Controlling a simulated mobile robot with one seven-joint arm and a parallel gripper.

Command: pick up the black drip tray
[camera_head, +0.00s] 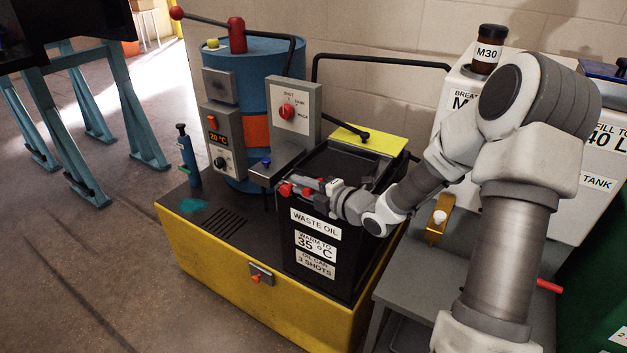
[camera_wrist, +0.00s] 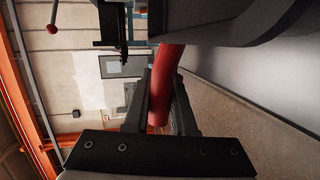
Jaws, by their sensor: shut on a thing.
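My gripper (camera_head: 300,188) is at the upper left edge of a black open-topped box (camera_head: 296,255) labelled WASTE OIL. In the wrist view its two fingers (camera_wrist: 168,105) are closed about a curved red bar (camera_wrist: 168,75), which looks like a handle. The upper end of the bar meets a dark panel (camera_wrist: 225,22). In the head view small red parts (camera_head: 285,189) show at the fingers. I cannot tell the black drip tray apart from the dark box; the panel may be part of it. The arm hides part of the box.
The box stands on a yellow-sided base (camera_head: 215,265) with a blue drum (camera_head: 270,75) and a grey control panel (camera_head: 291,105) close to the gripper. A black bent bar (camera_head: 385,60) rises behind. A white tank (camera_head: 575,205) stands at right.

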